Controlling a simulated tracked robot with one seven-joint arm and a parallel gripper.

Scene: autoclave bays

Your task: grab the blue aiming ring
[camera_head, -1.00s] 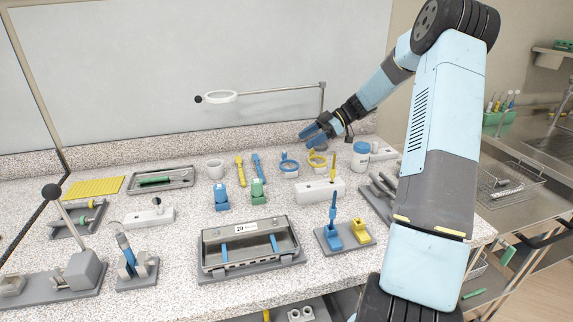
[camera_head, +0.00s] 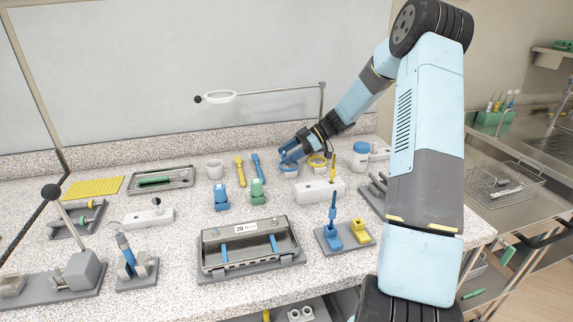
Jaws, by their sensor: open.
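The blue aiming ring (camera_head: 289,171) lies on the speckled counter, behind the white block with the yellow tool and right of the blue and yellow handles. My gripper (camera_head: 289,153) has blue fingers, is open, and is just above and behind the ring. Its fingers hide the upper part of the ring. I cannot tell whether they touch it. A yellow ring (camera_head: 318,164) of like shape stands just to the right, partly behind my gripper's wrist.
A white block (camera_head: 318,191) stands in front of the rings. A blue-lidded jar (camera_head: 361,155) stands to the right. A blue handle (camera_head: 258,166) and a yellow handle (camera_head: 240,168) stand close on the left. A magnifier arm (camera_head: 270,92) extends above and behind.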

